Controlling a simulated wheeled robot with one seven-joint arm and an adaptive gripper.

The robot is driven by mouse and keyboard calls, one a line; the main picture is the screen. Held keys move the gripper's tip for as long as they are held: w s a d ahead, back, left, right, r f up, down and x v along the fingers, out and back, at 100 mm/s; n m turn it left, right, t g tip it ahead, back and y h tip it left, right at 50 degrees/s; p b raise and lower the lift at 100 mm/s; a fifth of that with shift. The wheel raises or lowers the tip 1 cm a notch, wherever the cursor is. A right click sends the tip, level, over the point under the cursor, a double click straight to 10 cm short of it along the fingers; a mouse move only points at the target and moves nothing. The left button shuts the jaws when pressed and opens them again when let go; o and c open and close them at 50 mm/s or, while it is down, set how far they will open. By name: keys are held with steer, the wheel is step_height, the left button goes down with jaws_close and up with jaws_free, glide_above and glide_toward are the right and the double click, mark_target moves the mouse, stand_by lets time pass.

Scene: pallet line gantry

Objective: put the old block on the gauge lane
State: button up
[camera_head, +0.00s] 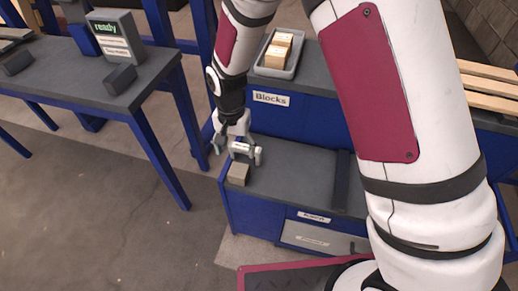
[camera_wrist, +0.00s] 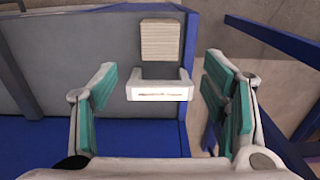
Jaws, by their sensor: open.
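A small wooden block (camera_head: 238,173) sits at the near left corner of the grey bench top (camera_head: 288,172). In the wrist view the block (camera_wrist: 161,40) shows pale and ribbed, beyond the fingertips near the bench edge. My gripper (camera_head: 238,150) is open and empty, close to the block on its far side. Its green-padded fingers (camera_wrist: 160,72) are spread wide, with the block's line between them. No label reading gauge lane is legible, so I cannot tell which surface it is. I cannot read whether this block is the old one.
A grey tray (camera_head: 262,70) of wooden blocks stands above the "Blocks" label (camera_head: 271,99). A small white bracket (camera_wrist: 158,91) shows between my fingers. At left, a table (camera_head: 70,85) carries a "ready" display (camera_head: 112,30) and two dark pieces. Floor lies between table and bench.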

steer(key=s+d+r+n, duration=0.1)
steer(key=s+d+r, duration=0.5)
steer(key=r, duration=0.5)
steer(key=s+d+r+n, duration=0.1)
steer(key=s+d+r, duration=0.2)
steer(key=d+r, duration=0.7)
steer(key=s+d+r+n, duration=0.1)
steer(key=s+d+r, duration=0.2)
steer(key=s, duration=0.7)
steer(key=s+d+r+t, duration=0.1)
steer(key=s+d+r, duration=0.2)
steer(key=s, duration=0.7)
steer(key=shift+r+n, duration=0.3)
steer(key=shift+n, duration=0.1)
steer(key=shift+d, duration=0.1)
step_height(320, 180, up, 17)
steer(key=t+p, duration=0.3)
steer(key=p, duration=1.2)
